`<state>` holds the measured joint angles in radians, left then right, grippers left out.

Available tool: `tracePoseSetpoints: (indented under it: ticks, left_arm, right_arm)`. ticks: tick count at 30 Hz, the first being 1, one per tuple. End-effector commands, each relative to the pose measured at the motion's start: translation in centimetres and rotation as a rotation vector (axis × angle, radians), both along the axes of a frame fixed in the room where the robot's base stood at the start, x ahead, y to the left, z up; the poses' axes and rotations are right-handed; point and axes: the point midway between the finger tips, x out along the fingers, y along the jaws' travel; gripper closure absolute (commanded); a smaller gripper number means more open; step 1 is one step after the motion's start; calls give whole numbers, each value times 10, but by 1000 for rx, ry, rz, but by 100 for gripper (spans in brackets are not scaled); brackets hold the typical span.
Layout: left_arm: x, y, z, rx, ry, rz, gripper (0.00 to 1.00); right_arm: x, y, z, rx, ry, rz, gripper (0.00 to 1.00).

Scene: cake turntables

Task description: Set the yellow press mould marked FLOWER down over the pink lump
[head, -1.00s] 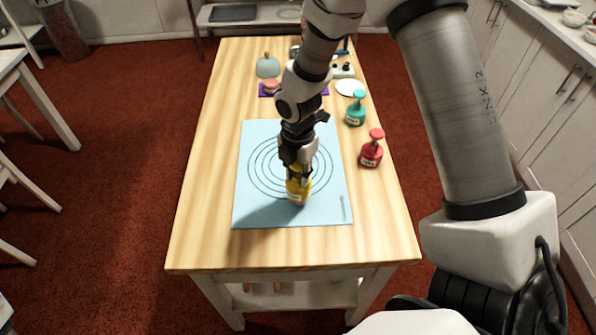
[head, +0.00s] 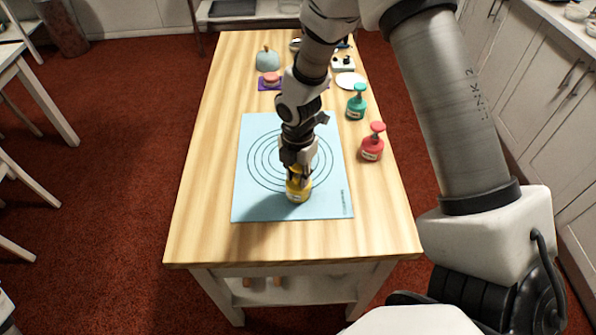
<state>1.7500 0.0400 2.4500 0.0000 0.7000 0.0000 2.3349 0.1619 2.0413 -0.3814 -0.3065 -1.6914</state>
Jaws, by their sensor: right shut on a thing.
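The yellow press mould (head: 299,191) is in my right gripper (head: 298,173), low over the front part of the pale blue mat (head: 250,205). The gripper is shut on its top. The mould looks upright, with a pale label on its front that is too small to read. I cannot tell whether its base touches the mat. No pink lump shows on the mat; anything under the mould is hidden. My left gripper is out of view.
A red mould (head: 372,147) and a teal mould (head: 356,106) stand along the table's right side. A white plate (head: 348,80) and a blue-grey domed thing (head: 267,61) are farther back. The wooden table (head: 205,215) is clear at the left and front.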

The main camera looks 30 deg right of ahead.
Motion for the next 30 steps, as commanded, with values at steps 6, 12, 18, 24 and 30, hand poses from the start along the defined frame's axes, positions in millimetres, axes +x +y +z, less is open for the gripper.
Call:
tracePoseSetpoints:
  ticks: [6, 12, 18, 24, 30]
  left_arm:
    - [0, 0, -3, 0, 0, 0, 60]
    - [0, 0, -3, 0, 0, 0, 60]
    - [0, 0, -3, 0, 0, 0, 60]
    - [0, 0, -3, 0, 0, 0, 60]
    - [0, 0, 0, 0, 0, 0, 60]
  right_arm:
    - [0, 0, -7, 0, 0, 0, 100]
    - [0, 0, -8, 0, 0, 0, 42]
    - [0, 0, -8, 0, 1, 0, 35]
    - [0, 0, -8, 0, 1, 0, 25]
    - [0, 0, -5, 0, 1, 0, 25]
